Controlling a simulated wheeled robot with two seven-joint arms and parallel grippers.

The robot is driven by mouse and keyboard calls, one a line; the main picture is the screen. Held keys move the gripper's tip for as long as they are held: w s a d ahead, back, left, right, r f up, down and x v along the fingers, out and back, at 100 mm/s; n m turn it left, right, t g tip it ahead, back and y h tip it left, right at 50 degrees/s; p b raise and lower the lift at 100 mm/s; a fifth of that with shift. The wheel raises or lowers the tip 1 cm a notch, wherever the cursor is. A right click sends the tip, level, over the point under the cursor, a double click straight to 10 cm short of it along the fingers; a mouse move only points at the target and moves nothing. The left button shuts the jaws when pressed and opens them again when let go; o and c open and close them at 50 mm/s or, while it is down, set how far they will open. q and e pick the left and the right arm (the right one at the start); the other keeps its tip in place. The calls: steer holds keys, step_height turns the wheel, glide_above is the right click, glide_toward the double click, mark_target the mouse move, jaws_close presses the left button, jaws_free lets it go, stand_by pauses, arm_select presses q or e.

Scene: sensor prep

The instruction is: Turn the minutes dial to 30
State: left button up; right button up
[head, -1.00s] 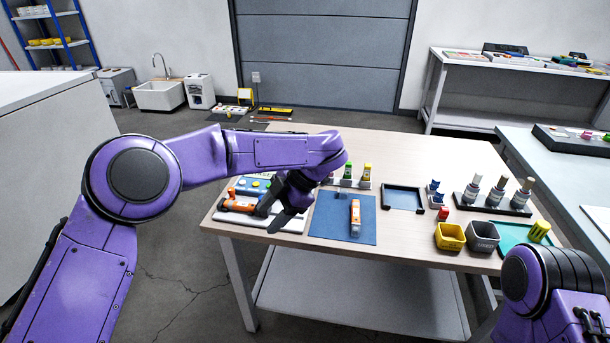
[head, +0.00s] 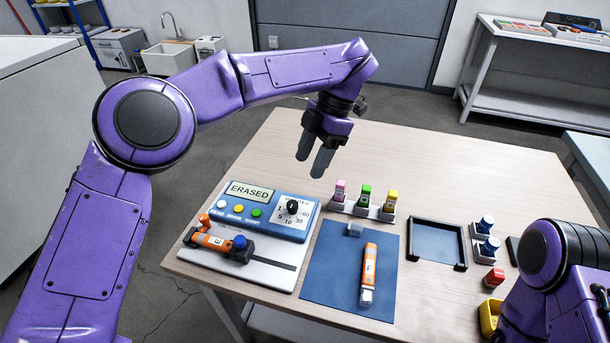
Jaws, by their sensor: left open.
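The minutes dial (head: 292,206) is a black knob on a white scale plate at the right of a blue device (head: 260,227). Numbers such as 5, 10, 30 and 60 show around it; its exact setting is too small to tell.
An orange-and-black holder (head: 220,243) lies before the device. A dark tray (head: 437,244) is right. The table's back is clear.

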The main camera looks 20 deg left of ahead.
mark_target(293, 203)
arm_select(q)
steer(key=b+x, duration=0.3)
steer(key=x, duration=0.6)
steer(key=shift+s+f, duration=0.2)
steer(key=shift+f, duration=0.05)
steer(key=shift+s+a+f, duration=0.1)
steer(key=shift+s+f, duration=0.1)
steer(key=shift+f, duration=0.05)
jaws_close()
